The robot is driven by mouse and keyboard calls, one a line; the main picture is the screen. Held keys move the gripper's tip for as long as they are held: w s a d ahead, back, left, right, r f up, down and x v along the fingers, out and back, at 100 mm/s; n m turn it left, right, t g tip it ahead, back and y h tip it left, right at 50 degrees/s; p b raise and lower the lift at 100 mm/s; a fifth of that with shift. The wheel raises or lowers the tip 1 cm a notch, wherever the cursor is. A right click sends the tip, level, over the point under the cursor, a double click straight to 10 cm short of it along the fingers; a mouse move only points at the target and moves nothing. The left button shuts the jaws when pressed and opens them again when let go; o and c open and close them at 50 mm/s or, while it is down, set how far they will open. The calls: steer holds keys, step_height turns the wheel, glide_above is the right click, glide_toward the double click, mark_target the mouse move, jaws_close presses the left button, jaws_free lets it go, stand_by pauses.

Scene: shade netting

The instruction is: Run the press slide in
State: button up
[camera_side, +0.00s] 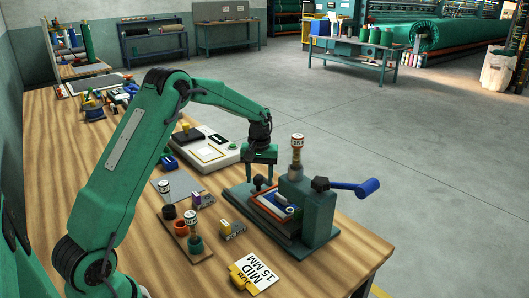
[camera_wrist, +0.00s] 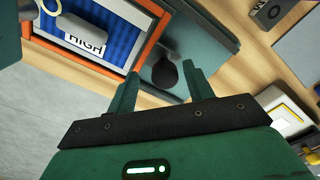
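The green press (camera_side: 318,215) stands at the table's right end, with a blue-handled lever (camera_side: 360,188) on its right. Its slide, a flat dark green plate (camera_side: 238,193), sticks out to the left from the press body. An orange-rimmed tray (camera_wrist: 152,38) with blue material and a "HIGH" label sits on the slide. A round black knob (camera_wrist: 166,72) stands on the slide's bare end; it also shows in the side view (camera_side: 259,182). My gripper (camera_wrist: 161,72) is open and empty, its two green fingers apart on either side of the knob in the picture. Contact cannot be seen.
A white scale-like device (camera_side: 205,150) is left of the press. A wooden holder with stamps (camera_side: 188,240), small blocks (camera_side: 231,229) and a "MID 15 MM" card (camera_side: 255,275) lie in front. A stamp marked 15 (camera_side: 297,150) stands on top of the press.

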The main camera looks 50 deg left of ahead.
steer(key=shift+a, duration=0.1)
steer(key=shift+r, duration=3.9)
steer(key=s+d+r+m+t, duration=0.3)
steer(key=s+d+r+m, duration=0.1)
steer(key=s+d+r, duration=0.8)
steer(key=s+d+f+m+t, duration=0.1)
steer(key=s+d+m, duration=0.1)
steer(key=s, duration=0.6)
steer(key=s+d+f+m+t, duration=0.1)
steer(key=s+d+m, duration=0.1)
steer(key=s, duration=0.7)
steer(key=shift+s+d+m+t, duration=0.25)
steer(key=shift+s+m+t, duration=0.05)
steer(key=shift+m, duration=0.2)
